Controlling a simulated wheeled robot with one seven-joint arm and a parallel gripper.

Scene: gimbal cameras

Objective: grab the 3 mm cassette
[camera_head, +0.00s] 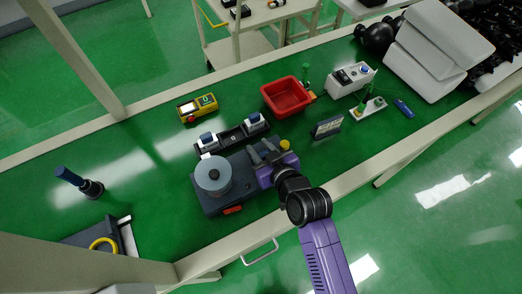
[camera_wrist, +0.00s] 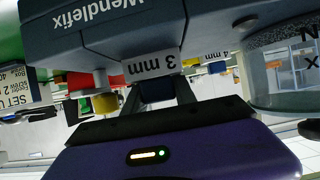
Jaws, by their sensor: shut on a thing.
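My gripper (camera_head: 264,152) is over the grey-blue machine (camera_head: 240,190) in the head view. In the wrist view its two dark fingers (camera_wrist: 158,94) are closed on a dark blue part, directly by a large white label reading "3 mm", so I take this to be the 3 mm cassette (camera_wrist: 165,63). The cassette is mostly hidden by the fingers in the head view. The machine, marked "Wendlefix" (camera_wrist: 110,22), fills the upper part of the wrist view, very near the cassette; I cannot tell whether they touch. A smaller "4 mm" label (camera_wrist: 214,53) shows behind.
A dark rack (camera_head: 232,138) with two blue-topped blocks stands behind the machine. A red bin (camera_head: 287,97), a yellow box (camera_head: 197,108), a small sign (camera_head: 327,127) and a white device (camera_head: 350,78) stand around.

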